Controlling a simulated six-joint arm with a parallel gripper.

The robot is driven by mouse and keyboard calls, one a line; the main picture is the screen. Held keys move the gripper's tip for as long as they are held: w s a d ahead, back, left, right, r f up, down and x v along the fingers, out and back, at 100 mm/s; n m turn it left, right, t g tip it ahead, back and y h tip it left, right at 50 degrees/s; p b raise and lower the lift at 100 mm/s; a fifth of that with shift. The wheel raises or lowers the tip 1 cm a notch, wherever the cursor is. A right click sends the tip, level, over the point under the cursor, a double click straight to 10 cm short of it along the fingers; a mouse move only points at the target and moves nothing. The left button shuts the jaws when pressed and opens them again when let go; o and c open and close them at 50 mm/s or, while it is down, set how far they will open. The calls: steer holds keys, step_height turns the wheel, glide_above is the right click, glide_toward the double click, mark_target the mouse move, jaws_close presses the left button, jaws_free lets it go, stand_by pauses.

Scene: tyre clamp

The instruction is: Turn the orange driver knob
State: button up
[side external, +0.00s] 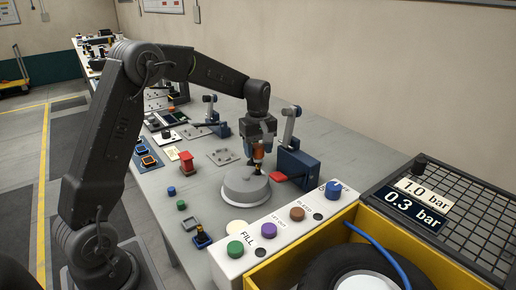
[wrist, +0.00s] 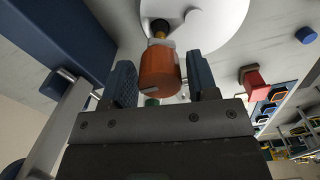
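The orange driver knob (wrist: 159,72) is a short upright cylinder with a dark and brass-coloured neck, over a round grey-white disc (wrist: 225,22). In the side view the knob (side external: 258,152) shows small below my gripper (side external: 259,143), above the disc (side external: 244,188). In the wrist view the two blue-padded fingers of my gripper (wrist: 161,66) stand on either side of the knob. A gap shows at the right finger and a very narrow one at the left, so the gripper looks open around it. Contact at the left finger is hard to tell.
A blue clamp block with a red part (side external: 296,165) stands close right of the disc. A white panel with coloured buttons (side external: 268,229) lies in front. A red piece (side external: 186,162) and small blue and green pieces lie left. A yellow crate (side external: 352,212) holds a tyre.

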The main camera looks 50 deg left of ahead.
steer(key=c, duration=0.7)
steer(key=m, duration=0.4)
steer(key=shift+m, duration=0.3)
steer(key=m, duration=0.4)
steer(key=shift+m, duration=0.3)
steer(key=m, duration=0.9)
steer(key=shift+m, duration=0.4)
